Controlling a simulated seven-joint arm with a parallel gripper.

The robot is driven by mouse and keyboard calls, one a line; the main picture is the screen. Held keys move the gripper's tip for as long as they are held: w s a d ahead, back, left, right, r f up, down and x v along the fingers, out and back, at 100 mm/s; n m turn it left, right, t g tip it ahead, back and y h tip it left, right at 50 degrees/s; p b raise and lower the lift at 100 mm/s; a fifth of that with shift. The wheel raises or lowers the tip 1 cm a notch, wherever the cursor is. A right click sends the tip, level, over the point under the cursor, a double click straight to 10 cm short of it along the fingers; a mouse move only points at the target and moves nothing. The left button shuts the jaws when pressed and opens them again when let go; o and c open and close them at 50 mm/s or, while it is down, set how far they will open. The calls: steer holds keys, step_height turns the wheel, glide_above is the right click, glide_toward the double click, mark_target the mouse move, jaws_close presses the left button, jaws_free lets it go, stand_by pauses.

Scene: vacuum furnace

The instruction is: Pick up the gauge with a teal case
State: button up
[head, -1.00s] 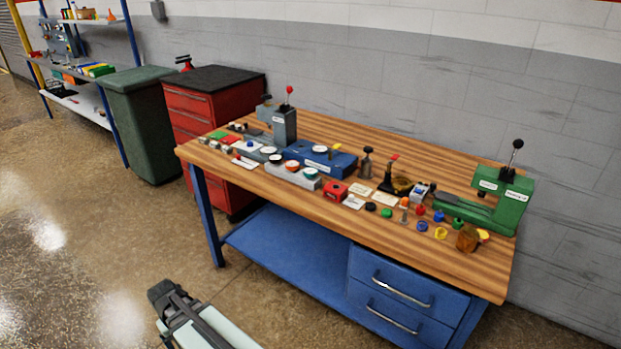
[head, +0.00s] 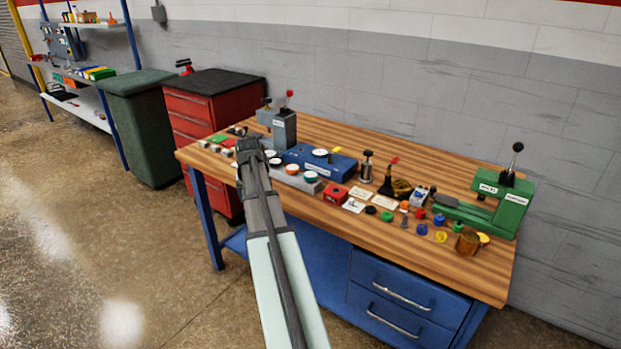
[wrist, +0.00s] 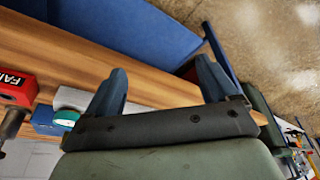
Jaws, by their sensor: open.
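The gauge with a teal case (head: 311,177) has a white face and sits at the right end of a low grey block (head: 287,179) on the workbench. It also shows in the wrist view (wrist: 65,117), at the left, beside my gripper. My gripper (head: 248,150) is over the front left part of the bench, to the left of the teal gauge and apart from it. In the wrist view my gripper (wrist: 162,82) has its two fingers spread, with only bare wood and the bench edge between them.
An orange-cased gauge (head: 292,169) and a dark-cased gauge (head: 275,161) share the grey block. A blue block (head: 335,168) stands behind, and a red box (head: 335,193) to the right. A green press (head: 500,205) is at the far right.

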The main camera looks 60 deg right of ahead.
steer(key=s+d+r+m+h, duration=0.1)
steer(key=s+d+r+m, duration=0.1)
steer(key=s+d+r, duration=0.45)
steer(key=s+d+r+m, duration=0.1)
steer(key=s+d+r, duration=0.2)
steer(key=d+r, duration=0.55)
glide_above(311, 174)
steer(key=a, duration=0.2)
steer(key=f, duration=0.8)
steer(key=shift+s+f, duration=0.2)
steer(key=shift+s, duration=0.2)
steer(key=shift+x, duration=3.15)
steer(key=shift+s+a, duration=0.1)
steer(key=shift+s, duration=0.1)
steer(key=c, duration=1.2)
